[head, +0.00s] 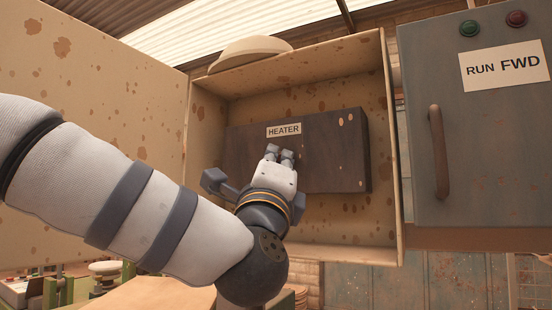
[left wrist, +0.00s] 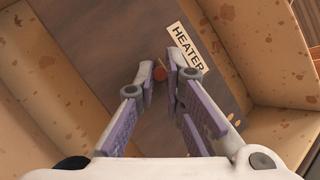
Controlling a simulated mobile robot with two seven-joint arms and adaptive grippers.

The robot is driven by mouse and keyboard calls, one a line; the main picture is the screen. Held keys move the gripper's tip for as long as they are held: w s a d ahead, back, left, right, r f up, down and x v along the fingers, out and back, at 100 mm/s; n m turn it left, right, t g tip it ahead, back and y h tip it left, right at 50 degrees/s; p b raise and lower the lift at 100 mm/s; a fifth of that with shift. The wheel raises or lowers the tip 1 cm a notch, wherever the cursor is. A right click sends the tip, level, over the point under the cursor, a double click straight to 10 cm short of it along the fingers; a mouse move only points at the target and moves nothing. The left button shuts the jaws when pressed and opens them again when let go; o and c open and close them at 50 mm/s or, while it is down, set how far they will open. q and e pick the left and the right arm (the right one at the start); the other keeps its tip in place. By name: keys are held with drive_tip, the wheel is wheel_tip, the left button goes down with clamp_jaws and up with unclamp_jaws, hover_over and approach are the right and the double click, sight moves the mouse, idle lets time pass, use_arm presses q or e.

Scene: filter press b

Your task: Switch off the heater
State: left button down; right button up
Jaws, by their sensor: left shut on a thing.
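The heater panel (head: 345,150) is a dark brown board inside an open, rust-spotted cream box. Its "HEATER" label (head: 284,130) sits above my left gripper (head: 280,153), and the label (left wrist: 185,47) also shows in the left wrist view. A small red heater switch (left wrist: 160,73) is on the panel beside the label. In the left wrist view my left gripper (left wrist: 161,72) has its fingertips on either side of the switch and is shut on it. In the head view the gripper hides the switch. My right gripper is in neither view.
The box's side wall (head: 386,150) stands right of the panel, and its large open door (head: 110,90) is at left. Further right is a grey cabinet (head: 475,150) with a "RUN FWD" label, a handle, and green and red buttons.

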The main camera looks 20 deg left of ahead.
use_arm(q)
drive_tip(key=shift+n+t+y, duration=0.3)
drive_tip(key=shift+n+t, duration=0.1)
drive_tip(key=shift+t, duration=0.1)
drive_tip(key=shift+y, duration=0.3)
drive_tip(key=c, duration=2)
unclamp_jaws()
drive_tip(key=shift+w+f, duration=0.1)
drive_tip(key=shift+o, duration=0.2)
drive_tip(key=shift+f, duration=0.1)
drive_tip(key=v, duration=1.2)
drive_tip(key=shift+a, duration=0.1)
